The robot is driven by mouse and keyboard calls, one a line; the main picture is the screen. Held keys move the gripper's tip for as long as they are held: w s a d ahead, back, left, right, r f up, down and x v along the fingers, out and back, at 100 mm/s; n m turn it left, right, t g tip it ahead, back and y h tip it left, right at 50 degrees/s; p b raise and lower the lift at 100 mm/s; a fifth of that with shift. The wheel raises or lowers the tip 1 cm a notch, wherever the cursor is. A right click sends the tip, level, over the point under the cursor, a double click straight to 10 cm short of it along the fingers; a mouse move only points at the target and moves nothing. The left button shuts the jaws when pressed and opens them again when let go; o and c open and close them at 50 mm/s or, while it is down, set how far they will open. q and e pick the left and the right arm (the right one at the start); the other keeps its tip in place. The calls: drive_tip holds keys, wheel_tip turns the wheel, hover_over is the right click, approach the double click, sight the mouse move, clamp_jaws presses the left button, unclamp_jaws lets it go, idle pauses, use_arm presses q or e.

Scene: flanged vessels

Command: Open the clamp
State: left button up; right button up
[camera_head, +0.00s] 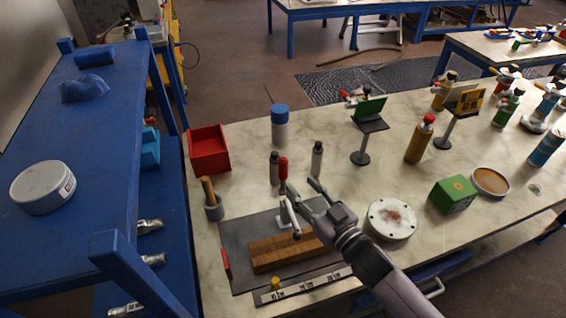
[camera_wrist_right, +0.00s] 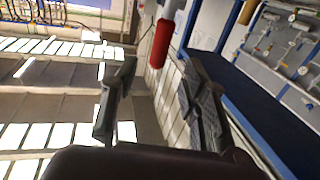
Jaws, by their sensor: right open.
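The clamp stands upright beside a wooden block (camera_head: 285,250) on a dark grey plate (camera_head: 236,238). It has a pale metal body (camera_head: 285,215) and a red handle (camera_head: 284,168) pointing up. My right gripper (camera_head: 304,207) comes in from the lower right, just right of the clamp, and partly covers its metal parts. In the right wrist view the gripper (camera_wrist_right: 160,65) is open, and the red handle (camera_wrist_right: 160,43) shows between and beyond the fingertips, not gripped. Contact with the clamp cannot be told. My left gripper is not in view.
A white round flange (camera_head: 391,219) lies right of my arm. A ruler strip (camera_head: 305,286) lies at the front.

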sight(286, 170)
drive_tip(key=p+x, duration=0.1)
drive_tip(key=x, duration=0.8)
drive_tip(key=shift+w+a, duration=0.15)
drive_tip(key=shift+w, duration=0.05)
drive_tip(key=shift+c, duration=0.2)
clamp_jaws()
